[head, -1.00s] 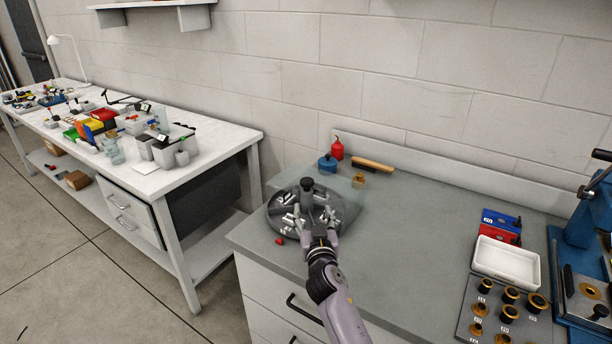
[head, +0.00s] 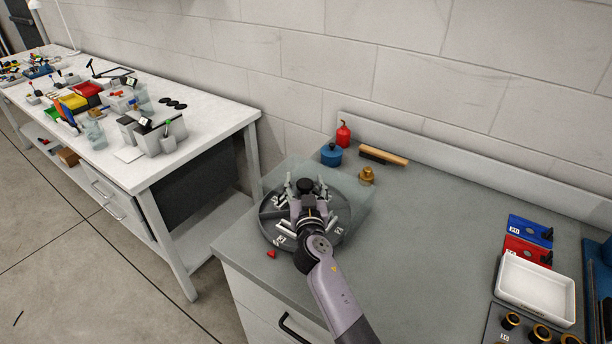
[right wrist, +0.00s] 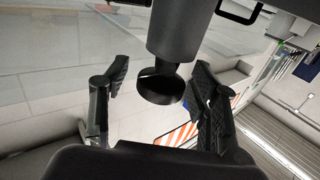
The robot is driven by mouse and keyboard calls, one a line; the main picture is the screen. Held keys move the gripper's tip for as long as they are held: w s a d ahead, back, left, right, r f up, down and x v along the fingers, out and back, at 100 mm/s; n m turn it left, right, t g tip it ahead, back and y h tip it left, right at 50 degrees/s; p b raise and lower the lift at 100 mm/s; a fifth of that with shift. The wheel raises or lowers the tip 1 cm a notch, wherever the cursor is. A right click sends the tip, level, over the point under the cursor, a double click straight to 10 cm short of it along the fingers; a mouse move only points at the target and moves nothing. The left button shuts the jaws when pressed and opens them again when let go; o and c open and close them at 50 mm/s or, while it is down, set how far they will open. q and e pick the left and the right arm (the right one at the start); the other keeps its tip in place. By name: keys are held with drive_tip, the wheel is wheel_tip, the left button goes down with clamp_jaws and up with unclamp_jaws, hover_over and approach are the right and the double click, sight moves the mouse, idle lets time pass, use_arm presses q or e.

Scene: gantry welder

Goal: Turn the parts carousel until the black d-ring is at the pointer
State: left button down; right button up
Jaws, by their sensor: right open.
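The parts carousel (head: 265,222) is a round dark grey tray with compartments, silvery parts and white labels, on the grey bench. A black knob (head: 306,185) stands at its centre. A small red piece (head: 271,254), probably the pointer, lies at its front-left edge. My right gripper (head: 306,190) is over the carousel, open, with its fingers on either side of the knob. The right wrist view shows a dark rounded knob (right wrist: 161,88) between the spread fingers, with gaps visible. I cannot pick out the black d-ring; my gripper and arm hide part of the tray. My left gripper is not in view.
Behind the carousel stand a blue pot (head: 331,155), a red bottle (head: 343,134), a brass piece (head: 366,176) and a wooden-handled brush (head: 384,156). A white tray (head: 536,290) is at right. Bench between is clear. A white table (head: 200,135) stands left.

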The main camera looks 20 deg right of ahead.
drive_tip(key=shift+s+a+r, duration=0.1)
drive_tip(key=shift+s, duration=0.05)
drive_tip(key=shift+c, duration=0.6)
clamp_jaws()
